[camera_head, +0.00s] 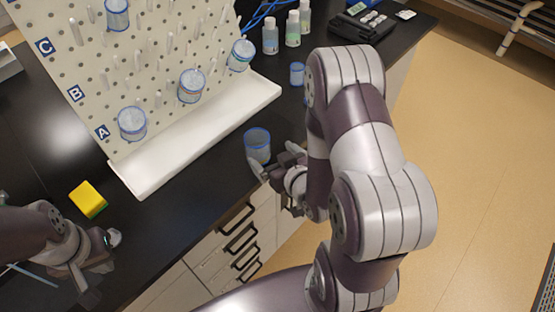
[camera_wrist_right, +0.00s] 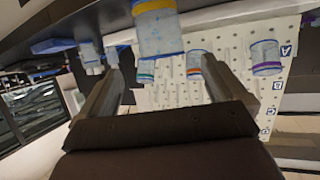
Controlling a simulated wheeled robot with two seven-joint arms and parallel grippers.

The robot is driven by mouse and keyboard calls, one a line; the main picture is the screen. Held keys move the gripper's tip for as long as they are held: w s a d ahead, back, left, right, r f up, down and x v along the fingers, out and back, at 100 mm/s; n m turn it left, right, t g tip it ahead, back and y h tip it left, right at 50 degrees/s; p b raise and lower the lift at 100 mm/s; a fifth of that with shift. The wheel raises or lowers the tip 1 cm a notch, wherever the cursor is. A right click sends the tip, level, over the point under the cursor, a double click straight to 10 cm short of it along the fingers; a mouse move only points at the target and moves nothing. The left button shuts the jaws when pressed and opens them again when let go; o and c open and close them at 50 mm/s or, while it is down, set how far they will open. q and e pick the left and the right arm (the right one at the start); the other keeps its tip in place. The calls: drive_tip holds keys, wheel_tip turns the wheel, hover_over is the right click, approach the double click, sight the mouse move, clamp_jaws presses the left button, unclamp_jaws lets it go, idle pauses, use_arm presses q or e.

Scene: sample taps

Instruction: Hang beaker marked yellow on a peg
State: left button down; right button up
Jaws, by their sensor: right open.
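A clear blue-rimmed beaker (camera_head: 257,143) stands on the black bench in front of the pegboard. In the right wrist view the nearest beaker (camera_wrist_right: 158,28) carries a yellow band. It appears upside down there, in front of the gap between my fingers. My right gripper (camera_head: 273,160) is open, its fingers close to this beaker; whether they touch cannot be told. The pegboard (camera_head: 150,85) has rows of pale pegs and labels A, B and C; several beakers hang on it. My left gripper (camera_head: 97,262) is low at the left, away from the beaker; its opening is unclear.
A yellow block (camera_head: 88,199) lies left of the board's white tray (camera_head: 200,140). Another beaker (camera_head: 297,73) stands behind my right arm. Bottles (camera_head: 293,28) and a dark device (camera_head: 362,24) are at the back. The bench front has drawers (camera_head: 240,245).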

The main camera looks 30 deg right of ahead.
drive_tip(key=s+a+r+g, duration=0.2)
drive_tip(key=s+g, duration=0.3)
drive_tip(key=g, duration=0.1)
drive_tip(key=s+a+r+g, duration=0.2)
drive_tip(key=s+r+g, duration=0.1)
drive_tip(key=s+g, duration=0.2)
drive_tip(key=shift+a+g, duration=0.4)
drive_tip(key=shift+g, duration=0.2)
drive_tip(key=shift+s+r, duration=0.1)
